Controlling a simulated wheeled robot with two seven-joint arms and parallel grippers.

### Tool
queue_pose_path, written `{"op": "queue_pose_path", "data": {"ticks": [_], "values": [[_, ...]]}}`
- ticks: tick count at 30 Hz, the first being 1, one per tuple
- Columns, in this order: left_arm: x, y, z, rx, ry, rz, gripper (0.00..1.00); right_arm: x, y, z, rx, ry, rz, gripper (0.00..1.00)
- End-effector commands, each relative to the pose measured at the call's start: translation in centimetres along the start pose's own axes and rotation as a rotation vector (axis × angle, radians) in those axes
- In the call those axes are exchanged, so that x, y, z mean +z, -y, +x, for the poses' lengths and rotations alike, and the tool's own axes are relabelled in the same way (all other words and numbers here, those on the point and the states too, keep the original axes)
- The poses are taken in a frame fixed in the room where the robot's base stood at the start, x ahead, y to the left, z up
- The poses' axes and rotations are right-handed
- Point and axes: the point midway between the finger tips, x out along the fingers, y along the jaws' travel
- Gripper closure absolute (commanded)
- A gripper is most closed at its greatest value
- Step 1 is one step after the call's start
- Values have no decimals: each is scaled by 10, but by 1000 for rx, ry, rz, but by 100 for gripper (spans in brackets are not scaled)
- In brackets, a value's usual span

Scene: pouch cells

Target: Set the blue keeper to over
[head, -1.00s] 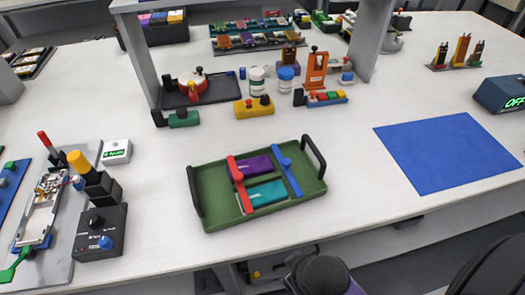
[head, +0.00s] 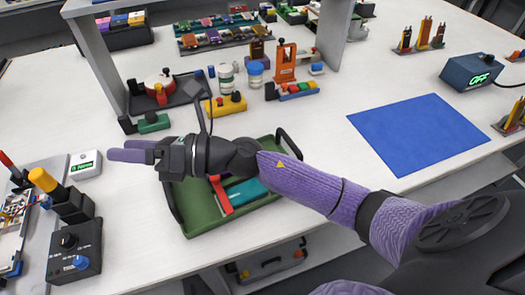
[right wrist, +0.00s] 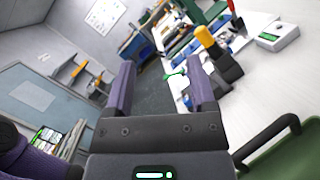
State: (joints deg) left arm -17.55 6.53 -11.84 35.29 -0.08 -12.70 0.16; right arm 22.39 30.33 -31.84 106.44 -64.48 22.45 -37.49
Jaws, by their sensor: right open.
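The blue keeper does not show now; my right arm crosses over its place on the green tray (head: 196,227). A red keeper (head: 221,196) and a teal pouch cell (head: 246,193) show in part on the tray, below my forearm. My right gripper (head: 122,150) is open and empty, past the tray's left side and above the bench, pointing left. In the right wrist view the open jaws (right wrist: 162,75) have nothing between them, and the tray's corner (right wrist: 290,158) shows at the lower right. My left gripper is not in view.
A black control box (head: 75,250) with knobs and a yellow-topped post stands at the left. A blue mat (head: 418,133) lies at the right, its surface clear. Racks and jars (head: 256,72) stand behind the tray.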

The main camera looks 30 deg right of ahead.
Motion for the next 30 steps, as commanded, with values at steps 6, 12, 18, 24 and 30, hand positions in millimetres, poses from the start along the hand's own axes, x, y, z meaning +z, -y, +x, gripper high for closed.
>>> {"op": "queue_pose_path", "data": {"ticks": [6,12,18,24,30], "values": [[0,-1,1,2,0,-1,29,-18,95,-102,52,-1218,-887,29],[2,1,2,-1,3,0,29,42,123,-201,-53,-1782,-904,29],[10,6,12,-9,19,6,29,19,143,-215,-54,-1826,-886,29],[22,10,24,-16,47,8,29,-18,170,-221,-53,-1823,-888,29],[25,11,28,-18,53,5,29,-32,181,-224,-56,-1820,-892,29]]}}
